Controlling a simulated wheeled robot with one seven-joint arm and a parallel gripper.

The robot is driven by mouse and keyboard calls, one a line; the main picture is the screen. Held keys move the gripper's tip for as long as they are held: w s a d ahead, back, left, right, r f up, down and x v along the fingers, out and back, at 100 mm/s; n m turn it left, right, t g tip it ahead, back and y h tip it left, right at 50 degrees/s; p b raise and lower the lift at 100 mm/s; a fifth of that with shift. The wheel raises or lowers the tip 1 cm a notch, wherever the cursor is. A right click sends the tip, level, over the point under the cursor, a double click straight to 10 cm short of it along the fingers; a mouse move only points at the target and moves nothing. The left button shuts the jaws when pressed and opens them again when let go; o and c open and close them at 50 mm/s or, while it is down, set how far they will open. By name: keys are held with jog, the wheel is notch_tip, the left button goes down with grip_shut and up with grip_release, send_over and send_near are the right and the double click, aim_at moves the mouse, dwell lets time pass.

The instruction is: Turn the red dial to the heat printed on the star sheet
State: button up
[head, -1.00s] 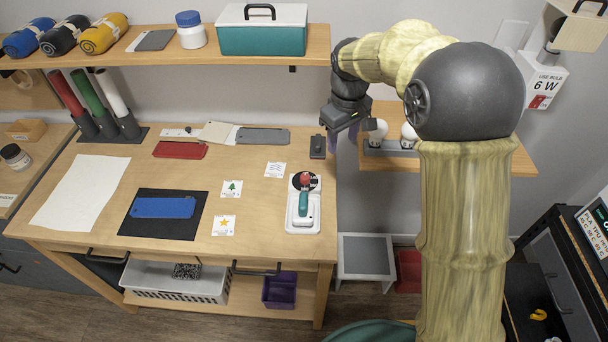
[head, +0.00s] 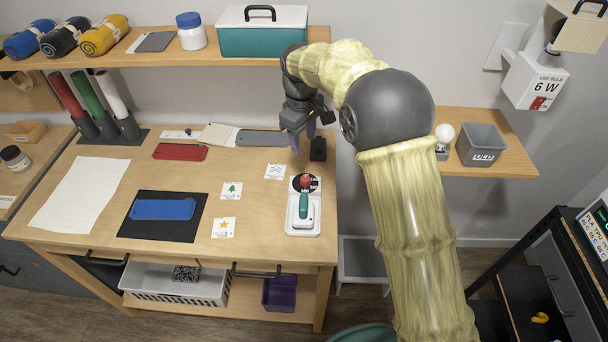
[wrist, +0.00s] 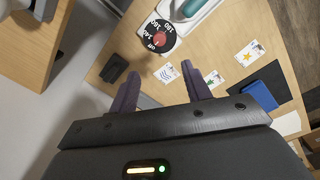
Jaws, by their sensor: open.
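The red dial (head: 306,181) is a small red knob on a black disc with white numbers, at the back end of a white base (head: 290,222) on the right of the workbench. The star sheet (head: 224,227) is a small white card with a yellow star, lying left of the base. Its print is too small to read, also in the wrist view (wrist: 246,54). My gripper (head: 302,144) is open and empty, above the bench behind the dial, apart from it.
A teal-handled tool (head: 303,208) rests on the white base, close to the dial. A small dark block (head: 318,149) stands beside my gripper. Tree (head: 232,190) and wavy-line (head: 275,172) cards lie nearby. A shelf with a teal-and-white box (head: 262,38) overhangs the bench's back.

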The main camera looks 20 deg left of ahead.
aim_at(305, 178)
jog(key=f, duration=0.5)
jog(key=f+p, duration=0.1)
jog(key=f, duration=0.9)
jog(key=shift+w+d+p, duration=0.1)
jog(key=shift+w+p, duration=0.2)
jog(key=shift+p, duration=0.05)
jog(key=shift+r, duration=0.1)
jog(key=c, duration=0.9)
jog(key=shift+c, duration=0.4)
jog(key=shift+w, duration=0.1)
jog(key=shift+m, duration=0.4)
jog(key=m, duration=0.4)
jog(key=m+p, duration=0.1)
jog(key=m, duration=0.6)
